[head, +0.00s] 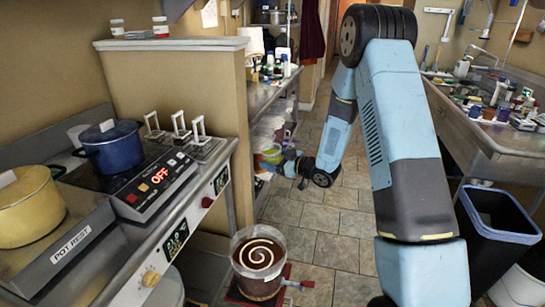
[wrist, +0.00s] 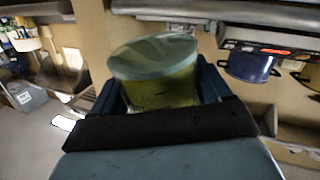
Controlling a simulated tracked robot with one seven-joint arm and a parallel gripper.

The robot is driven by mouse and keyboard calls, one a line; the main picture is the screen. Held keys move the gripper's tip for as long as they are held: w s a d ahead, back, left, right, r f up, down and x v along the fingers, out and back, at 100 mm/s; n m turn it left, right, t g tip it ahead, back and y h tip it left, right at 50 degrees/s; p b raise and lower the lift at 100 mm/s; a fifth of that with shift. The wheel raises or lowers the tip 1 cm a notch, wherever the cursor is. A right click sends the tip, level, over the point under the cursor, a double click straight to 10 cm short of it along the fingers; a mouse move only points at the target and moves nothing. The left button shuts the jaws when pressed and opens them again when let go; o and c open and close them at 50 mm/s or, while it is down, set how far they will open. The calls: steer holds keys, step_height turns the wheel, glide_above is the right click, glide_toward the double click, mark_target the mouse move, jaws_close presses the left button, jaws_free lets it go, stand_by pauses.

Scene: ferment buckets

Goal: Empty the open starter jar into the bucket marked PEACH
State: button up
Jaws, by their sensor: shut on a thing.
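In the wrist view my gripper (wrist: 160,88) is shut on a jar (wrist: 158,85) with yellow-green contents and a pale grey-blue, glassy end. A dark finger lies on each side of it. The wrist picture looks upside down, so I cannot tell how far the jar is tilted. In the head view my gripper (head: 293,166) is low beside the shelves, small and partly hidden by my arm. No PEACH mark is readable.
A stove (head: 165,225) at the left holds a blue pot (head: 112,155) and a yellow pot (head: 28,215). Shelves (head: 268,95) with jars and tubs stand behind. A sink counter (head: 480,125) and black bin (head: 500,220) are at the right. Tiled floor (head: 335,230) is clear in the middle.

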step_height(320, 180, down, 11)
steer(key=n, duration=0.1)
stand_by(0.9)
steer(key=shift+w+d, duration=0.1)
steer(key=shift+d, duration=0.05)
stand_by(0.4)
step_height(320, 180, down, 17)
steer(key=n+h, duration=0.2)
steer(key=shift+d+f+n+g, duration=0.15)
steer(key=shift+d+n+g, duration=0.15)
steer(key=shift+d, duration=0.15)
stand_by(3.2)
steer(key=shift+w+f, duration=0.1)
steer(key=shift+f, duration=0.05)
step_height(320, 180, down, 2)
steer(key=shift+f+n+h, duration=0.25)
steer(key=shift+n+h, duration=0.35)
